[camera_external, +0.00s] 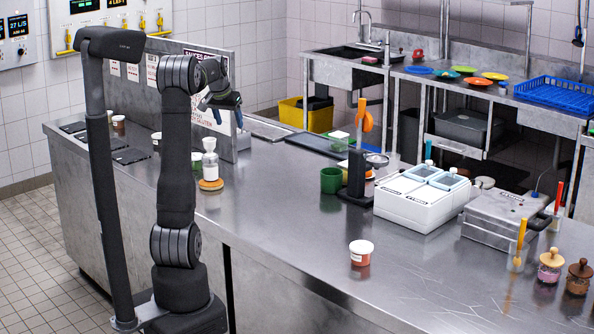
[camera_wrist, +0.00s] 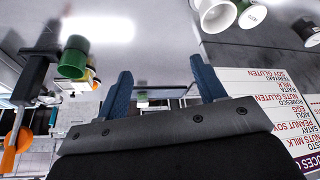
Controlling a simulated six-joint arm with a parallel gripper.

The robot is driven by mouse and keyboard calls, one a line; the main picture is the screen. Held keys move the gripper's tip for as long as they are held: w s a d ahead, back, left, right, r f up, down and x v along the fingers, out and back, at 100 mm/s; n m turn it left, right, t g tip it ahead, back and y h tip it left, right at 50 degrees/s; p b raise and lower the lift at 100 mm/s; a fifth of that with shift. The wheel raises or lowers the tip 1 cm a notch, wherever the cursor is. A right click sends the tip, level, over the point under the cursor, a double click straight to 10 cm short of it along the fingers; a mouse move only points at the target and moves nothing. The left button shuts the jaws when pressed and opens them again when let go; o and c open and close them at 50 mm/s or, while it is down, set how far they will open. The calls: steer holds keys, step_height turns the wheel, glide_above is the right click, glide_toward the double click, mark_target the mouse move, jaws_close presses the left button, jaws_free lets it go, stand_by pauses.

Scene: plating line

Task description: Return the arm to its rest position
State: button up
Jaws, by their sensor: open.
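My arm stands upright at the left of the external view. My gripper (camera_external: 228,108) is raised well above the steel counter (camera_external: 290,235), in front of the allergen sign board (camera_external: 243,70). In the wrist view my gripper (camera_wrist: 160,68) shows two blue fingers spread wide apart with nothing between them. The wrist picture looks turned over, with the sign board (camera_wrist: 265,105) at the right and a green cup (camera_wrist: 73,57) at the left. The green cup (camera_external: 330,180) also stands on the counter in the external view.
A labelled tub (camera_external: 361,252) stands at the counter's front middle. A white two-lid unit (camera_external: 425,200), a steel press (camera_external: 500,222) and wooden-lidded jars (camera_external: 550,268) occupy the right.

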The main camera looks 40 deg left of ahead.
steer(key=w+d+f+m+h, duration=0.1)
steer(key=w+d+m, duration=0.35)
steer(key=d, duration=0.95)
steer(key=w+d+f+m+h, duration=0.1)
steer(key=w+d+m+h, duration=0.1)
steer(key=w+d, duration=0.95)
steer(key=s+d+f+m+h, duration=0.1)
steer(key=s+d+m, duration=0.2)
steer(key=d, duration=1.4)
steer(key=s+d+f+m+g+h, duration=0.1)
steer(key=s+d+f+m, duration=0.1)
steer(key=d, duration=1.5)
steer(key=shift+s+d+m, duration=0.3)
steer(key=shift+s+m, duration=0.25)
steer(key=shift+m, duration=0.6)
steer(key=shift+f, duration=0.1)
